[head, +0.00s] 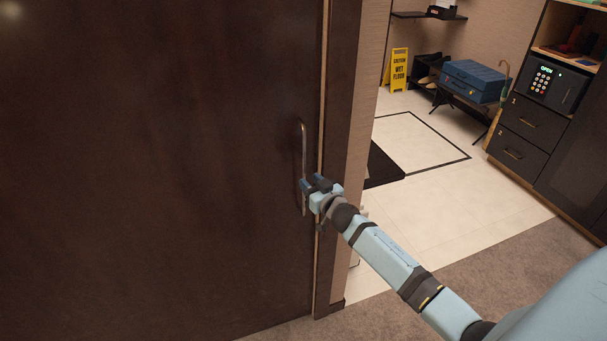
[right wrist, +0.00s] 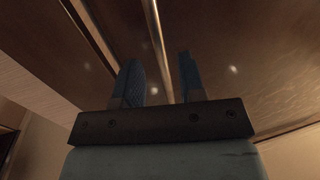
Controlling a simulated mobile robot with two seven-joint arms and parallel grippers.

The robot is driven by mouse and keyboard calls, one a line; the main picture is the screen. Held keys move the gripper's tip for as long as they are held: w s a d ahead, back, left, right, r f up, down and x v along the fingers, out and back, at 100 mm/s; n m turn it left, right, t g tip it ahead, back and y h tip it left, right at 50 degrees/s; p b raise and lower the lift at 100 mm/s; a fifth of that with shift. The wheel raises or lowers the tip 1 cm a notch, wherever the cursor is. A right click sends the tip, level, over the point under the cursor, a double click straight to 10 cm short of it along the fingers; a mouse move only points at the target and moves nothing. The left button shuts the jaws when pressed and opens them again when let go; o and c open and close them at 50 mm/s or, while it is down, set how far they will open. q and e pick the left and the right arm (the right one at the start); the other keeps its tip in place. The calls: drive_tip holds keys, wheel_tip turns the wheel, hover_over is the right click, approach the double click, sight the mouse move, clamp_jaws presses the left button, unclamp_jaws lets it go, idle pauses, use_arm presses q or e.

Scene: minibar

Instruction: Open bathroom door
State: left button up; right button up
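The bathroom door (head: 160,170) is a dark brown wooden panel that fills the left half of the head view. Its right edge lies along the door frame (head: 343,130). A vertical metal handle (head: 304,145) stands out near that edge. My right gripper (head: 306,187) is at the lower part of the handle. In the right wrist view the handle bar (right wrist: 157,45) runs between the two spread fingers (right wrist: 160,80), with a visible gap beside it. The gripper's fingers are partly hidden by its own body in the head view. My left gripper is not in view.
Right of the door frame is a tiled floor (head: 430,210) with free room. A yellow wet floor sign (head: 399,70), a blue suitcase (head: 474,80) on a rack and a dark cabinet with a safe (head: 553,86) stand farther back. Brown carpet (head: 500,285) lies in front.

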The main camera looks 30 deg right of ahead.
sight(304, 176)
drive_tip(key=shift+w, duration=2.05)
clamp_jaws()
